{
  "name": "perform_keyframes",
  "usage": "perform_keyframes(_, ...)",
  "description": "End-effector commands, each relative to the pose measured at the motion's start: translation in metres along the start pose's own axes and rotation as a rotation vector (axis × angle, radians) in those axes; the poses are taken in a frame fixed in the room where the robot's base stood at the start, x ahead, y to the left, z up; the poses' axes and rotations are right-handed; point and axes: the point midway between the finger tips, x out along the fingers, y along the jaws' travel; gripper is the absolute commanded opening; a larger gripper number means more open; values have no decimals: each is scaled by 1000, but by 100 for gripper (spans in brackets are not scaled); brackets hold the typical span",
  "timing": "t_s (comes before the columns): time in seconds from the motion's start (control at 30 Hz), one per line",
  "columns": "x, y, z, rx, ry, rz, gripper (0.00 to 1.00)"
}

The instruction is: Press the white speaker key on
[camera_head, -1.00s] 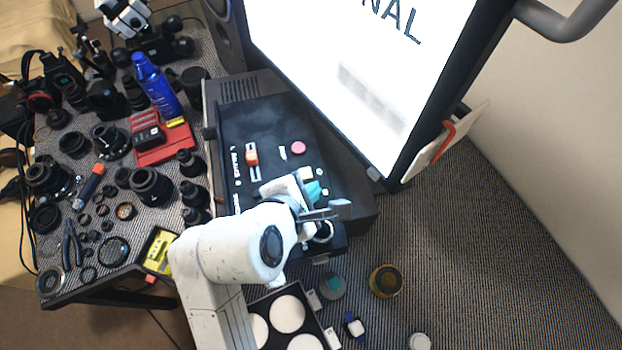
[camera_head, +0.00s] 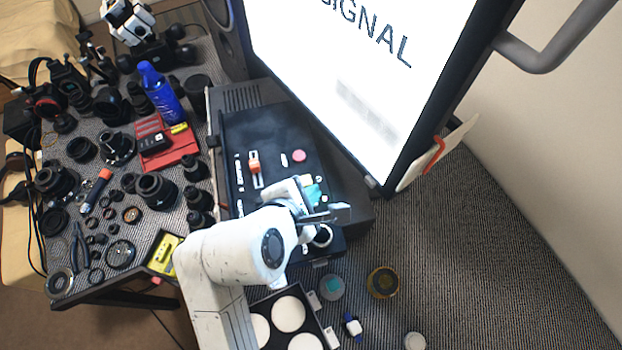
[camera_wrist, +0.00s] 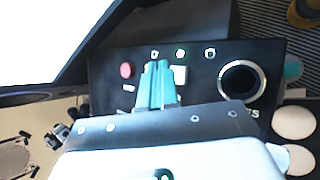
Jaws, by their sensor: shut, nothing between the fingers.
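The white square key (camera_wrist: 181,74) sits on the black control panel (camera_wrist: 215,58), just right of my gripper's fingertips in the wrist view. My gripper (camera_wrist: 157,70) has teal fingers, shut together with nothing between them. They point at the panel between the key and a round pink button (camera_wrist: 127,70). I cannot tell if the fingertips touch the panel. In the head view my gripper (camera_head: 314,190) hangs over the lower right part of the panel and partly hides the key. Whether the key is pressed or lit is unclear.
A large screen (camera_head: 350,60) reading "SIGNAL" stands behind the panel. An orange slider (camera_head: 254,161) and a ring-shaped knob (camera_wrist: 241,80) are on the panel. A table crowded with lens parts stands left; a tray of white discs (camera_head: 290,314) lies below.

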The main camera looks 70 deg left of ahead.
Motion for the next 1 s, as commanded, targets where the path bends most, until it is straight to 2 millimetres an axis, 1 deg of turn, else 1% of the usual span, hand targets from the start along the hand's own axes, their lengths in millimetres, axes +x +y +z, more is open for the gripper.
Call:
perform_keyframes(0.03,-6,4,5,1,-1,-1,0)
perform_keyframes(0.17,-11,8,8,2,0,1,0)
perform_keyframes(0.6,-35,26,25,1,-1,1,0)
perform_keyframes(0.87,-35,25,26,1,0,-1,0)
perform_keyframes(0.93,-33,20,29,18,-2,-10,0)
perform_keyframes(1.0,-27,7,36,66,-7,-32,0)
